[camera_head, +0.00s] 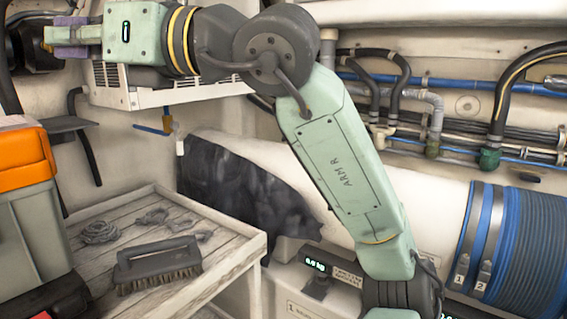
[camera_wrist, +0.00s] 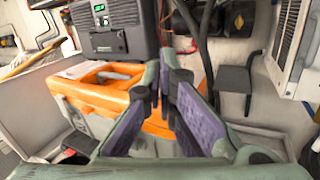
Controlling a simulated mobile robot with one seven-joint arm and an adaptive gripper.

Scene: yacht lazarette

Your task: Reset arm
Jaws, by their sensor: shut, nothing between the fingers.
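My arm (camera_head: 335,165) rises from the lower right, bends at the top, and reaches to the left in the head view. My gripper (camera_head: 52,36) is at the upper left, pointing left, above the orange-topped box. In the wrist view, my gripper (camera_wrist: 161,88) shows purple-padded fingers with their tips together. Nothing is between them. The orange lid (camera_wrist: 100,90) of the box lies behind the fingers in that view.
A slatted wooden bench (camera_head: 190,285) at lower left holds a scrubbing brush (camera_head: 157,262) and coiled rope (camera_head: 100,232). A white vented unit (camera_head: 115,85) is close below my wrist. Pipes (camera_head: 435,110) and a blue hose coil (camera_head: 525,250) line the right.

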